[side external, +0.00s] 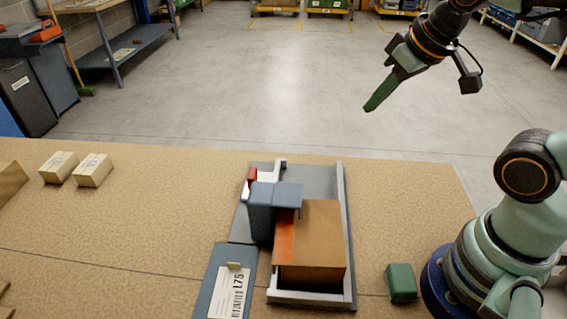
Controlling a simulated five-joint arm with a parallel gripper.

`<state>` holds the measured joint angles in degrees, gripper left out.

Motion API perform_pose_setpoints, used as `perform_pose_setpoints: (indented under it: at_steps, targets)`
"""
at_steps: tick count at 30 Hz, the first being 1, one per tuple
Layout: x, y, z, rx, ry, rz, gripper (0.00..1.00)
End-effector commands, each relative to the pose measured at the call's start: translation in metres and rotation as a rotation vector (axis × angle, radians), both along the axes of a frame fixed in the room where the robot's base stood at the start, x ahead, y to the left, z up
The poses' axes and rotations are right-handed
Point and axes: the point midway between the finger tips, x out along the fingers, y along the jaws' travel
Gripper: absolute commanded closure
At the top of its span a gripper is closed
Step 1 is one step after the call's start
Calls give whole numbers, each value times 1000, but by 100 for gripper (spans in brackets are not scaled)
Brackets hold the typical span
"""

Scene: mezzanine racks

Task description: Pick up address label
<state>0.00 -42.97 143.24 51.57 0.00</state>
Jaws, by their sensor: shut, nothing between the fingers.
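The address label (230,295) is white with dark printing and lies on a blue-grey strip (209,290) at the front of the table. A small yellowish tab sits at its top edge. The picture's bottom edge comes close to the label's lower end. My gripper (372,103) is high at the upper right, well above and away from the label. Its green fingers are shut, point down to the left, and hold nothing.
A brown box (322,232) with an orange stripe sits in a grey railed frame (342,190), beside a blue-grey block (262,213). A green block (401,284) lies right of it. Two small cartons (92,170) stand at left; the table between is clear.

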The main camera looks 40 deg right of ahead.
Motion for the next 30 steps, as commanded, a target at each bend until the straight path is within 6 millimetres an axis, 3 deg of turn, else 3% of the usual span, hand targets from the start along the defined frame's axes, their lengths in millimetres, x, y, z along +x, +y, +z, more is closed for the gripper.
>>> perform_pose_setpoints:
  at_steps: [10,11,13,14,24,30]
  targets:
    - [0,0,0,0,0,0,100]
    - [0,0,0,0,0,0,92]
    - [0,0,0,0,0,0,66]
    - [0,0,0,0,0,0,60]
    - [1,2,0,0,4,8,60]
    - [19,32,-1,-8,71,113,60]
